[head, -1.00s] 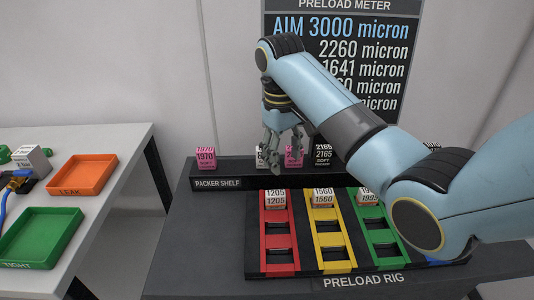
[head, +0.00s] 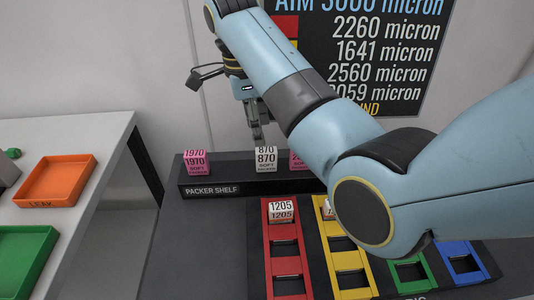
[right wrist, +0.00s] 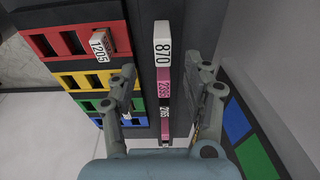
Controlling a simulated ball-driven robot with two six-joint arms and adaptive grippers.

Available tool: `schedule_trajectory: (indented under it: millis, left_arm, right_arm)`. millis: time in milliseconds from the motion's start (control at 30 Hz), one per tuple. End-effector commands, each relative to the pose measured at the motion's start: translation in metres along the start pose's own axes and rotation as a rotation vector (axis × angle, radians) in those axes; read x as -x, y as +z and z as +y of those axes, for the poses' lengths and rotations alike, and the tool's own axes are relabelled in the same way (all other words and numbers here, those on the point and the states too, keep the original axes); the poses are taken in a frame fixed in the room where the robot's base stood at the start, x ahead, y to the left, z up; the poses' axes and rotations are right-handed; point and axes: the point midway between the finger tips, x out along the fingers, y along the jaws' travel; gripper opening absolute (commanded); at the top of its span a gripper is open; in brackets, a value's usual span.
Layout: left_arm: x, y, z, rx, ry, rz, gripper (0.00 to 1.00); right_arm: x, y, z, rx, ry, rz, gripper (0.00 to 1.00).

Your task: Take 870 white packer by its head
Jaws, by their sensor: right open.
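The white 870 packer (head: 266,158) stands upright on the packer shelf (head: 225,187). Its label faces the front, and it shows fully in the head view. My right gripper (head: 257,134) is just above and behind its head in that view. In the right wrist view, the 870 packer (right wrist: 162,45) is ahead of the spread fingers of my right gripper (right wrist: 162,68), roughly in line with the gap between them. The gripper is open and holds nothing. My left gripper is out of view.
A pink 1970 packer (head: 195,162) stands left on the shelf. Another pink packer (head: 296,160) stands close right of 870, partly behind my arm. The rig in front has a red rack (head: 268,245) holding the 1205 packer (head: 282,212). Orange (head: 50,200) and green trays lie left.

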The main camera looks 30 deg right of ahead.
Motion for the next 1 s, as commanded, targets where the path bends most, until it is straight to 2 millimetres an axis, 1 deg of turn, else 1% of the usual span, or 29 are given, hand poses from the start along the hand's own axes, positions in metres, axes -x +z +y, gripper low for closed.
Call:
schedule_trajectory:
  millis: [33,100,200,267,367,500,600,733,900,933,1000]
  left_arm:
    - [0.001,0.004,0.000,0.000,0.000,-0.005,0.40]
    - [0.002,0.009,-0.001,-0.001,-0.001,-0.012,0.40]
    - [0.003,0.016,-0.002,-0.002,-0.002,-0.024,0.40]
    - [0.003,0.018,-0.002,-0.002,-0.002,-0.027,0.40]
    - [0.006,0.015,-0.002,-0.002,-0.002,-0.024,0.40]
    - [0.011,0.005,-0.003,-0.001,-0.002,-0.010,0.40]
    - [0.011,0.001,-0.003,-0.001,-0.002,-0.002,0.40]
    - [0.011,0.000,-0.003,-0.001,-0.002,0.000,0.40]
    - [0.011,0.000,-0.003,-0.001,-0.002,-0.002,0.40]
    - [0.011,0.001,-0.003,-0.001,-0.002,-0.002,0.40]
    - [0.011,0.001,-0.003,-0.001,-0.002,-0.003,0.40]
  right_arm:
    - [-0.011,-0.002,0.001,0.001,0.005,0.004,0.50]
    - [-0.021,-0.001,0.001,0.002,0.004,0.003,0.50]
    - [-0.033,-0.001,0.000,0.001,0.002,0.002,0.50]
    - [-0.037,-0.002,0.000,0.001,0.002,0.002,0.50]
    - [-0.045,-0.002,-0.001,0.001,0.003,0.003,0.50]
    - [-0.067,-0.004,-0.005,0.002,0.005,0.003,0.50]
    - [-0.082,-0.004,-0.005,0.002,0.003,0.003,0.50]
    - [-0.090,-0.004,-0.005,0.002,0.001,0.001,0.50]
    - [-0.090,-0.003,-0.005,0.002,0.001,0.000,0.50]
    - [-0.090,-0.003,-0.005,0.002,0.001,0.000,0.49]
    - [-0.090,-0.003,-0.005,0.002,0.001,0.000,0.40]
